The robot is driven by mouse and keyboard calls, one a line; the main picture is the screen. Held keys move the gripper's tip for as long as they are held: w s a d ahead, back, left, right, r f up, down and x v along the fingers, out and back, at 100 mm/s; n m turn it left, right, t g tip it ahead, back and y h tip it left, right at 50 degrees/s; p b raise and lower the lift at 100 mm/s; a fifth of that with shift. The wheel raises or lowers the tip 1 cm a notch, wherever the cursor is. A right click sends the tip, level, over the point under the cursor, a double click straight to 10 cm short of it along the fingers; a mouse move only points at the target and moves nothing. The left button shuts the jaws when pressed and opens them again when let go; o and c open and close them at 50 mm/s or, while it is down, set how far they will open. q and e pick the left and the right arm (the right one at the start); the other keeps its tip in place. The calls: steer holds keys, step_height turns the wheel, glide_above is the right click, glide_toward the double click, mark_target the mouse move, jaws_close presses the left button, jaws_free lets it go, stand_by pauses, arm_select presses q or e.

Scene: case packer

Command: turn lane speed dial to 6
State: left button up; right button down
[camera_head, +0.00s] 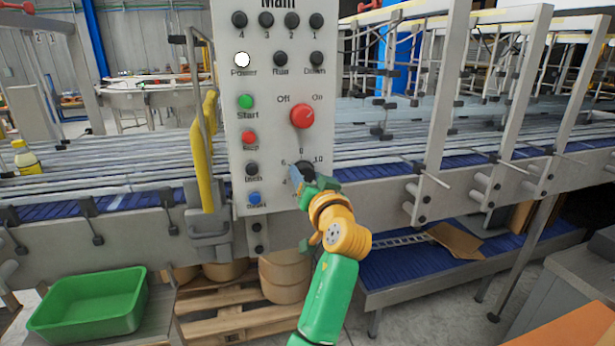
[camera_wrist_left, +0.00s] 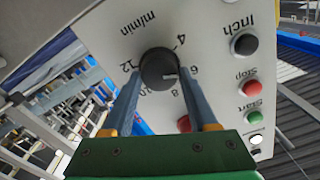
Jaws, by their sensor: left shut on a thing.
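The lane speed dial (camera_wrist_left: 158,70) is a round black knob on a white panel, with printed numbers from 4 to 12 around it in the left wrist view. Its small white mark points close to the 6, slightly to the 8 side. In the head view the dial (camera_head: 306,170) is partly hidden by my gripper. My left gripper (camera_head: 312,184) is at the dial, and in the left wrist view its two grey fingers (camera_wrist_left: 162,80) are on either side of the knob, shut on it. My right gripper is not in view.
The white control panel (camera_head: 268,130) also carries a red Off/On knob (camera_head: 302,115) just above the dial. A green Start button (camera_head: 246,101) and a red Stop button (camera_head: 249,137) are at its left. A yellow handle (camera_head: 203,150) and conveyor lanes (camera_head: 380,145) flank the panel.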

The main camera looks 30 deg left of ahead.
arm_select(q)
steer(key=shift+m, duration=0.9)
steer(key=o, duration=1.4)
steer(key=shift+w+a+f, duration=0.1)
steer(key=shift+a, duration=0.05)
